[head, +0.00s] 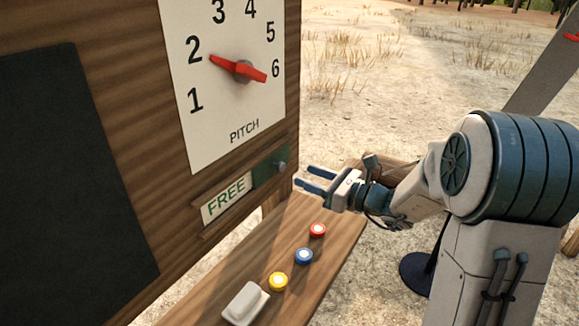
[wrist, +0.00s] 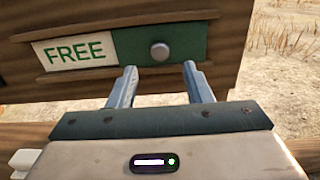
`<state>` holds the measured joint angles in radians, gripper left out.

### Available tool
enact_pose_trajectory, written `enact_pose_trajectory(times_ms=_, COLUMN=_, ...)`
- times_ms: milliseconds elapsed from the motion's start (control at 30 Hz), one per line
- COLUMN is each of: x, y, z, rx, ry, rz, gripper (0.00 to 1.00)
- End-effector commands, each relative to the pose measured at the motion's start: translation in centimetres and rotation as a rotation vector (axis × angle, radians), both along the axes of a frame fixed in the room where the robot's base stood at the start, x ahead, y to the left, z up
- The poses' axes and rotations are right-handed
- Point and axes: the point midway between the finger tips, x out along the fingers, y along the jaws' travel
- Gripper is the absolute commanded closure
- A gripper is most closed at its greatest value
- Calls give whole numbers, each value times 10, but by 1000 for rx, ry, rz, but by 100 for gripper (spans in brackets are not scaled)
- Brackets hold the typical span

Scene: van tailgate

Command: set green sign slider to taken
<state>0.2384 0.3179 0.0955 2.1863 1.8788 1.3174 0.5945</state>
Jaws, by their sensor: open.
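The green sign slider (head: 265,172) sits in a wooden track on the board, below the pitch dial. Its round grey knob (head: 281,166) is near its right end. The slider is at the right of the track, and the white panel to its left reads FREE (head: 227,201). In the wrist view the slider (wrist: 135,46) and its knob (wrist: 159,50) are straight ahead of my gripper. My gripper (head: 311,179) is open and empty, to the right of the knob in the head view. In the wrist view its fingers (wrist: 158,82) are spread below the knob, apart from it.
A pitch dial (head: 236,130) with a red pointer is above. A dark panel (head: 65,170) is at left.

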Motion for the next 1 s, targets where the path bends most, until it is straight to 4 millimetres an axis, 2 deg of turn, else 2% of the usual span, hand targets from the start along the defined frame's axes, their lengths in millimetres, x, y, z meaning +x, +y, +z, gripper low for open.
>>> enact_pose_trajectory(times_ms=100, x=12, y=22, z=1, rx=-1, ry=1, rz=4, gripper=55)
enact_pose_trajectory(times_ms=300, x=27, y=46, z=1, rx=-1, ry=0, rz=2, gripper=55)
enact_pose_trajectory(times_ms=500, x=33, y=55, z=0, rx=-1, ry=0, rz=0, gripper=55)
enact_pose_trajectory(times_ms=733, x=33, y=56, z=0, rx=-1, ry=0, rz=0, gripper=55)
enact_pose_trajectory(times_ms=767, x=33, y=56, z=0, rx=-1, ry=0, rz=0, gripper=57)
enact_pose_trajectory(times_ms=900, x=33, y=56, z=0, rx=-1, ry=0, rz=0, gripper=96)
enact_pose_trajectory(times_ms=933, x=33, y=56, z=0, rx=-1, ry=0, rz=0, gripper=100)
enact_pose_trajectory(times_ms=1000, x=33, y=56, z=0, rx=-2, ry=-1, rz=0, gripper=100)
